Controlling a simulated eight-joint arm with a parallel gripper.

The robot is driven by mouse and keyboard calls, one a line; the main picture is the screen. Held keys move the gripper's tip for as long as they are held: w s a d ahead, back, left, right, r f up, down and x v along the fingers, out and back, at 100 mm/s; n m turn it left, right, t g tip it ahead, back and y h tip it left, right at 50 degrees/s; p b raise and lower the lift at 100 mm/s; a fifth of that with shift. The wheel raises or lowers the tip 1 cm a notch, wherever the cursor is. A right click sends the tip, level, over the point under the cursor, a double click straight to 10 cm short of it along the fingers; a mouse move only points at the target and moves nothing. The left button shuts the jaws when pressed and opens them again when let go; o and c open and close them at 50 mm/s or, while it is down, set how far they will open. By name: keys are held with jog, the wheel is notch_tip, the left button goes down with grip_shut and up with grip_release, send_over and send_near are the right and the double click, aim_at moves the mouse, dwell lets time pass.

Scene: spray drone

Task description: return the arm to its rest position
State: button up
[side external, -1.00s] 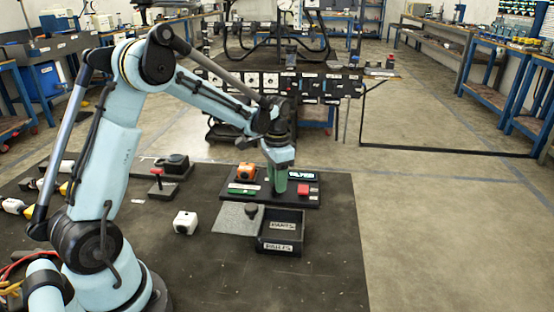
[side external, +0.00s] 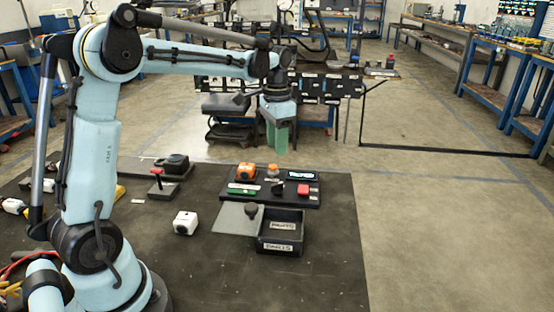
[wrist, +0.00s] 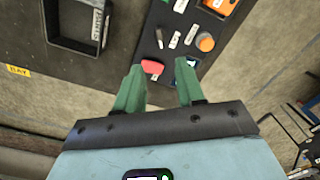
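My gripper (side external: 277,137) hangs from my raised arm in the side external view, pointing down above the far part of the dark table (side external: 330,255). In the wrist view its two green fingers (wrist: 163,90) stand apart with nothing between them, so it is open and empty. The gripper is well clear of these.
A black parts bin (side external: 281,234) stands in front of the board, beside a grey plate with a dark knob (side external: 251,210). The air around the gripper is free.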

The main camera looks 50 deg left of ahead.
jog(key=shift+d, duration=0.1)
jog(key=s+d+n+t, duration=0.2)
jog(key=s+d+t, duration=0.5)
jog(key=s+d, duration=0.5)
jog(key=shift+s+f+n, duration=0.3)
jog(key=shift+s+f, duration=0.1)
jog(key=shift+s, duration=0.55)
jog(key=shift+d, duration=0.1)
